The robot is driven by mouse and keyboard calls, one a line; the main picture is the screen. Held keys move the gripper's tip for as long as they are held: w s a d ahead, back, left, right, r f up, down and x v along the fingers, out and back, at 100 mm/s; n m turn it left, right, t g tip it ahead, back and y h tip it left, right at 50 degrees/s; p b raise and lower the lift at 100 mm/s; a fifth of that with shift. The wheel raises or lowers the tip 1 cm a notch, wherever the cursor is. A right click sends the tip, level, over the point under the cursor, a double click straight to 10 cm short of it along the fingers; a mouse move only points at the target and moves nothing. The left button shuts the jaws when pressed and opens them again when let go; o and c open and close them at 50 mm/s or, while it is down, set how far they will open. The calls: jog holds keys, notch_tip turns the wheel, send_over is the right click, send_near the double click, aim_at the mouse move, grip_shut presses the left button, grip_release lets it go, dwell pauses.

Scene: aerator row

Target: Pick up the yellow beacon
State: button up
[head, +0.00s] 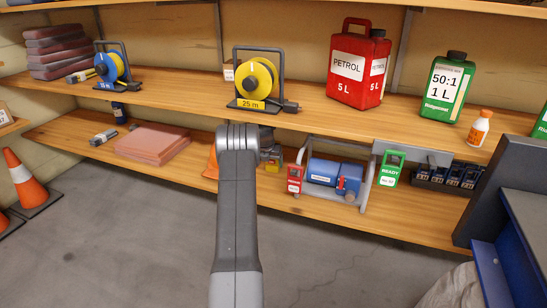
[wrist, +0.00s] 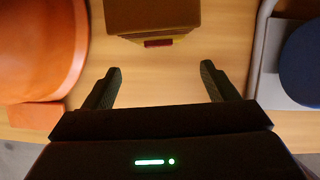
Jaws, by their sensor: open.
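My gripper (wrist: 160,68) is open and empty in the wrist view, its two fingers pointing at a dark brown box-like thing (wrist: 152,16) with a small dark red strip. That thing lies ahead of the fingertips, apart from them, on the wooden shelf. I cannot tell whether it is the yellow beacon. No beacon is clearly recognisable.
The upper shelf (head: 190,92) overhangs.

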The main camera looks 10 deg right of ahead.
aim_at(271, 163)
jog(key=shift+w+d, duration=0.45)
jog(key=shift+w, duration=0.35)
jog(key=b+x, duration=0.2)
jog(key=x, duration=0.3)
jog(key=c, duration=1.3)
jog(key=shift+r, duration=0.1)
jog(key=shift+c, duration=0.8)
jog(key=shift+r, duration=0.1)
